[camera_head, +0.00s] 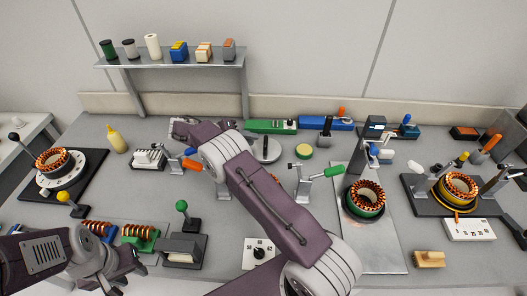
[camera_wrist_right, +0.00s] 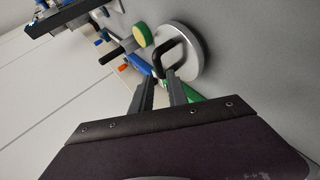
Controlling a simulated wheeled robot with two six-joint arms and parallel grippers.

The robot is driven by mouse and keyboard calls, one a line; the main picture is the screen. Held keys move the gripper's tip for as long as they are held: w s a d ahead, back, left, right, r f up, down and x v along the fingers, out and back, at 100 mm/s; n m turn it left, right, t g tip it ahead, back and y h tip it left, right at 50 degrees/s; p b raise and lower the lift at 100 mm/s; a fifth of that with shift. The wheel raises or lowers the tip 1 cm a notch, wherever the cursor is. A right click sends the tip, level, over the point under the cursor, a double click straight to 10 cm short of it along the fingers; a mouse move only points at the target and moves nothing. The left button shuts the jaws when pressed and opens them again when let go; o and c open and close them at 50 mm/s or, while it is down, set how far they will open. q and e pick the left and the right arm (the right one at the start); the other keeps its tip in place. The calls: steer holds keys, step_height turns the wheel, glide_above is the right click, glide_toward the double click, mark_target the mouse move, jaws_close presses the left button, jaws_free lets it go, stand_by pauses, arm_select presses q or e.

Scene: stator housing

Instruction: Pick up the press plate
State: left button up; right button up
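The press plate (camera_head: 266,150) is a round silver disc with a black handle, lying on the bench behind my right arm. It also shows in the right wrist view, with the silver disc (camera_wrist_right: 201,62) and the black loop handle beyond the fingers. My right gripper (camera_wrist_right: 166,84) has its two fingers apart, with the tips close to the handle; I cannot tell whether they touch it. In the head view the right fingers are mostly hidden by the arm. My left gripper (camera_head: 118,277) is low at the left, away from the plate; its opening is unclear.
A green box (camera_head: 271,126) stands behind the plate, and a yellow-green round piece (camera_head: 304,152) lies to its right. A lever clamp with a green handle (camera_head: 333,171) stands further right. A shelf (camera_head: 172,62) with several small items is at the back.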

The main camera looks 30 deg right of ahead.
mark_target(266, 140)
steer(key=x, duration=0.2)
steer(key=shift+d+f, duration=0.15)
steer(key=shift+d, duration=0.1)
steer(key=x, duration=0.5)
steer(key=shift+s, duration=0.2)
jaws_close()
stand_by(1.0)
